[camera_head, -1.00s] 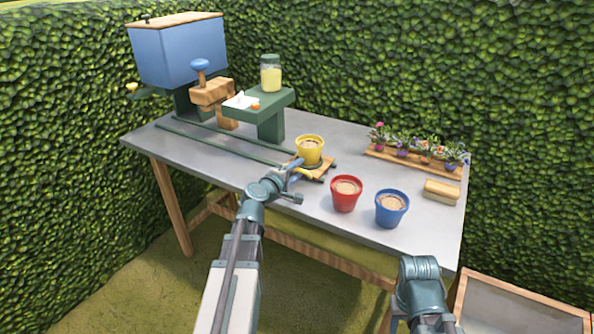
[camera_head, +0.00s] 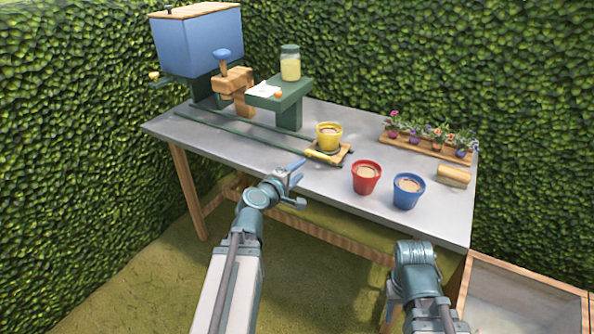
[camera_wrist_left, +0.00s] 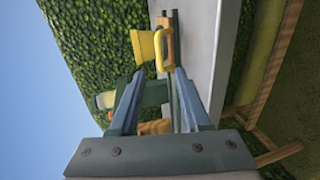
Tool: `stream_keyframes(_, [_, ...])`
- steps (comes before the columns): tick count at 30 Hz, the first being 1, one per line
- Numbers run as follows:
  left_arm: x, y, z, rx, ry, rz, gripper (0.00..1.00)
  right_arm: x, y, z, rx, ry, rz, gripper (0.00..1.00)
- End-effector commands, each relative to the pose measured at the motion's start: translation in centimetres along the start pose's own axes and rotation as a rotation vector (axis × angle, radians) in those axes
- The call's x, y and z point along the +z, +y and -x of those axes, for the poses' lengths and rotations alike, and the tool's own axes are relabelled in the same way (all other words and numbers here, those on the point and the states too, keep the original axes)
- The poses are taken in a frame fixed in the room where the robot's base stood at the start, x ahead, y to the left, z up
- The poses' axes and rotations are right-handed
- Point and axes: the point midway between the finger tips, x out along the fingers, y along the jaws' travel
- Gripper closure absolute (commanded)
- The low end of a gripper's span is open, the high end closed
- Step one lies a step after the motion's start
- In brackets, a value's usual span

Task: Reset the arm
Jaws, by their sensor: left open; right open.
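My left gripper (camera_head: 297,184) is open and empty in front of the table's near edge, apart from the yellow pot (camera_head: 328,136). In the left wrist view, the open fingers of the gripper (camera_wrist_left: 160,78) point toward the yellow pot (camera_wrist_left: 143,45) and the yellow handle (camera_wrist_left: 163,48) beside it. The pot stands upright, filled with soil, on a small wooden carriage (camera_head: 344,152) at the near end of green rails. Of my right arm only a teal joint and link show at the lower right; its fingers are not visible.
A red pot (camera_head: 366,178) and a blue pot (camera_head: 407,191) stand on the grey table (camera_head: 270,165). A flower tray (camera_head: 440,152) and a wooden block (camera_head: 454,176) are at the right. A blue hopper (camera_head: 200,45), jar (camera_head: 290,63) and green stand (camera_head: 285,103) are at the back.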

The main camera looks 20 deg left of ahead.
Motion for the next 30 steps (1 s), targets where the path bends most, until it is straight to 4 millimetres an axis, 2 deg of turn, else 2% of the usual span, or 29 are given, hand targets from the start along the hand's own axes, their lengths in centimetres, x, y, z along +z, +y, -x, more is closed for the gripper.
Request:
stream_keyframes(10, [0.3, -0.1, -0.1, -0.007, -0.009, -0.011, 0.53, 0.0, 0.0, 0.0, 0.0, 0.0, 0.0, 0.53])
stream_keyframes(14, [3.5, -1.7, -0.7, -0.08, -0.103, -0.13, 0.53, 0.0, 0.0, 0.0, 0.0, 0.0, 0.0, 0.53])
stream_keyframes(17, [7.8, -4.7, -0.8, -0.201, -0.247, -0.317, 0.53, 0.0, 0.0, 0.0, 0.0, 0.0, 0.0, 0.53])
stream_keyframes(18, [9.6, -6.3, -0.6, -0.261, -0.316, -0.407, 0.53, 0.0, 0.0, 0.0, 0.0, 0.0, 0.0, 0.53])
stream_keyframes(21, [13.2, -10.4, 0.8, -0.423, -0.487, -0.631, 0.53, 0.0, 0.0, 0.0, 0.0, 0.0, 0.0, 0.53])
stream_keyframes(25, [15.5, -15.2, 3.8, -0.637, -0.681, -0.889, 0.53, 0.0, 0.0, 0.0, 0.0, 0.0, 0.0, 0.53])
stream_keyframes(30, [15.6, -18.8, 8.0, -0.899, -0.873, -1.145, 0.53, 0.0, 0.0, 0.0, 0.0, 0.0, 0.0, 0.53])
